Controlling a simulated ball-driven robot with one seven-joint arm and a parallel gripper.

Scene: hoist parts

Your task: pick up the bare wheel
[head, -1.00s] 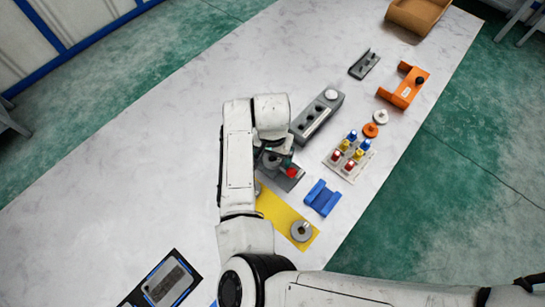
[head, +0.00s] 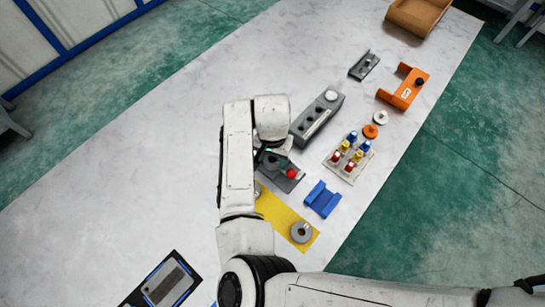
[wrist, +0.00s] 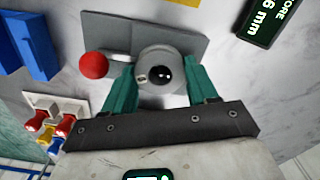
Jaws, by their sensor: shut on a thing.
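A round grey wheel (wrist: 160,72) with a dark, shiny centre sits between the two teal fingers of my gripper (wrist: 160,88) in the wrist view. The fingers are shut on its sides. It is over or on a grey plate (wrist: 110,32) beside a red ball knob (wrist: 93,65); I cannot tell whether it touches the plate. In the head view my gripper (head: 270,160) mostly hides the wheel, next to the plate (head: 287,184) and red knob (head: 291,173). Another grey wheel (head: 301,232) with a post through its middle lies on the yellow mat (head: 277,215).
A blue cradle (head: 322,199), a tray of coloured pegs (head: 349,158), a long grey block (head: 318,118) and an orange bracket (head: 403,88) lie nearby. A dark display (wrist: 268,20) stands close at the right in the wrist view.

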